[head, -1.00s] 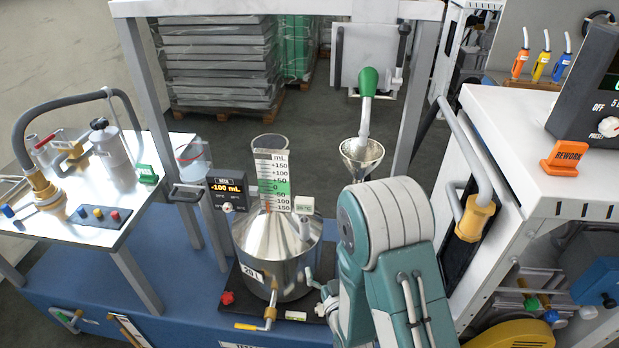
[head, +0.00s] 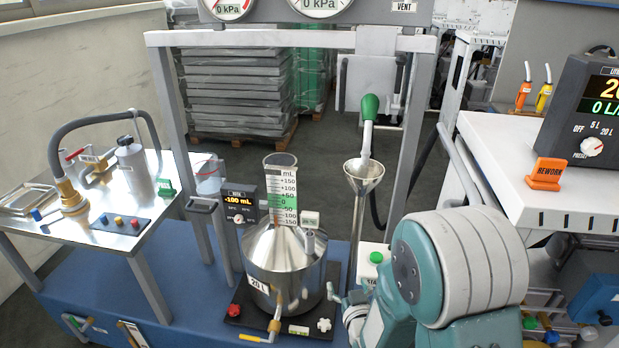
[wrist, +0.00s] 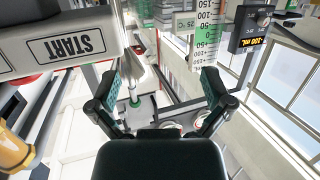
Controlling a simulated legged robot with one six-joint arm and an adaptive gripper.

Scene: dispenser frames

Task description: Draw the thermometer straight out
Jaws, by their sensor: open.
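The thermometer (head: 310,242) stands upright on the right of the steel can's sloped lid, with a small pale readout (head: 309,219) on top. The steel can (head: 262,262) is marked 20 L, and a scaled neck (head: 284,190) rises from its top.
A funnel (head: 363,175) on a tall pipe stands right of the can. A controller (head: 238,202) reading -100 mL stands left of the neck. A START box (wrist: 64,46) is close at the wrist view's upper left. The grey frame (head: 167,110) surrounds the back.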

